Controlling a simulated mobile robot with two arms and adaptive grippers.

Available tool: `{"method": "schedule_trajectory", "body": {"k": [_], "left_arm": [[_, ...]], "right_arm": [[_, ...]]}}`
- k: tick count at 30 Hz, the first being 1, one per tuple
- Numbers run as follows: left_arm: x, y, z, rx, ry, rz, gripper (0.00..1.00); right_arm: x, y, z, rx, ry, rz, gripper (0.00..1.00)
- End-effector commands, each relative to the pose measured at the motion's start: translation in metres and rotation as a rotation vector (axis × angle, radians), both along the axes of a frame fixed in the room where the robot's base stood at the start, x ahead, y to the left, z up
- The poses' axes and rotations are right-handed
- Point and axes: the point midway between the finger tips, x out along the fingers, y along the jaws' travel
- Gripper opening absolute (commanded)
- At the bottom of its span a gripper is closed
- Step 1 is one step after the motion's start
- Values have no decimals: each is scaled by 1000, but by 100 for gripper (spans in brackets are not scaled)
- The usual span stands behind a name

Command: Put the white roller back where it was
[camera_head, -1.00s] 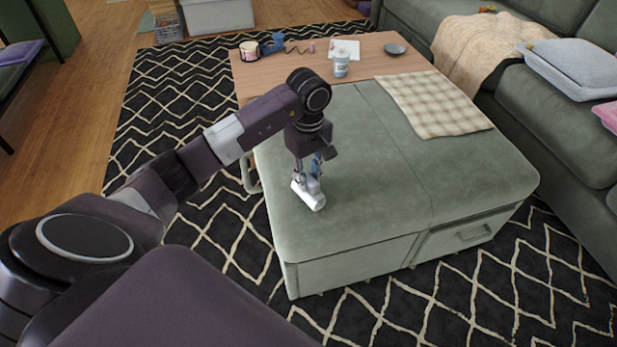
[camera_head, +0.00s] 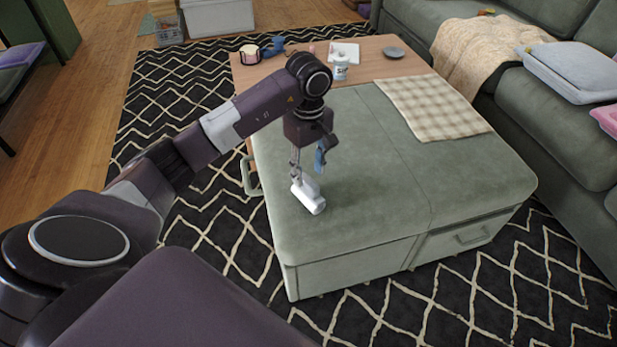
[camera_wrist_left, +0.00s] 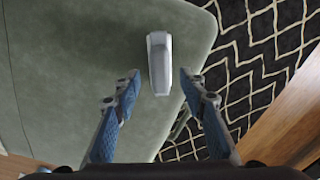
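The white roller (camera_head: 311,198) lies on the green padded top of the ottoman (camera_head: 380,210), near its left side. My left gripper (camera_head: 308,172) is just above the roller in the head view, pointing down with its fingers spread. In the left wrist view the fingers of my left gripper (camera_wrist_left: 160,82) are wide apart. The white roller (camera_wrist_left: 159,58) shows between and beyond the fingertips, with a gap on each side. I cannot tell its exact distance from the fingertips. My right gripper is not in view.
A wooden table part (camera_head: 290,68) behind the cushion holds a white cup (camera_head: 341,68), a dark dish (camera_head: 394,53) and small items. A checked cloth (camera_head: 432,106) lies at the cushion's back right. The cushion's front and right are clear. A green sofa (camera_head: 550,120) stands right.

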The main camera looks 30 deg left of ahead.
Motion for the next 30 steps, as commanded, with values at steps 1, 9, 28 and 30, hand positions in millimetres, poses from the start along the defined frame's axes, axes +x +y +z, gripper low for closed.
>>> {"method": "schedule_trajectory", "body": {"k": [1, 9, 28, 30], "left_arm": [[2, 2, 18, 4, -5, 1, 39], [1, 1, 65, 1, -3, 1, 39], [-12, -280, 104, -1006, -74, 181, 39], [-17, -311, 134, -1203, -37, 280, 39]], "right_arm": [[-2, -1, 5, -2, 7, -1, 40], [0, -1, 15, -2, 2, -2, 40], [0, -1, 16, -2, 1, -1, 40], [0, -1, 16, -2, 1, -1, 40]]}}
